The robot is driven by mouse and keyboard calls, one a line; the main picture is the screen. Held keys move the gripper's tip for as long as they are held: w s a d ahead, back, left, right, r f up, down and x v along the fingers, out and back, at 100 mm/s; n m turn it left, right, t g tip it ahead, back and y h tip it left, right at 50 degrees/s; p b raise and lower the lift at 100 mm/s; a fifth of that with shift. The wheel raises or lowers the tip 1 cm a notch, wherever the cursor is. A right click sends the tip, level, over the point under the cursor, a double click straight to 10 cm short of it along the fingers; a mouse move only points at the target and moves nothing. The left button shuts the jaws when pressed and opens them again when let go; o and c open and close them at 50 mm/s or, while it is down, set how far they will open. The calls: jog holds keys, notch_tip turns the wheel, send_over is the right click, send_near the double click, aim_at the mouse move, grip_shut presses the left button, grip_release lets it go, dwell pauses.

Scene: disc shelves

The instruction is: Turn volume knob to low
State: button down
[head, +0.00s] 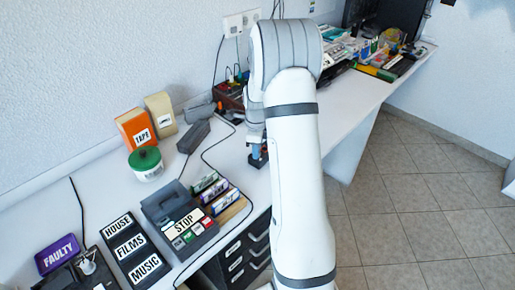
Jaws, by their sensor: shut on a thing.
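My gripper (257,149) points down over the white desk, left of my white arm in the head view. It is shut on a small dark thing (258,161) at or just above the desk top. My arm and wrist hide much of the grip, and I cannot tell whether that thing is the volume knob. No other volume knob can be made out clearly. A dark red and black device (231,96) stands farther back by the wall, partly hidden by my arm; its controls are too small to read.
The white desk (348,112) runs along the wall. Cables cross the desk.

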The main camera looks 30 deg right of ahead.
jog(key=shift+a, duration=0.15)
jog(key=shift+n, duration=0.6)
jog(key=n, duration=0.6)
jog(key=shift+b, duration=0.35)
jog(key=n, duration=0.3)
jog(key=shift+n, duration=0.4)
jog(key=n, duration=0.3)
jog(key=shift+n, duration=0.4)
dwell(0.4)
jog(key=c, duration=1.2)
grip_release()
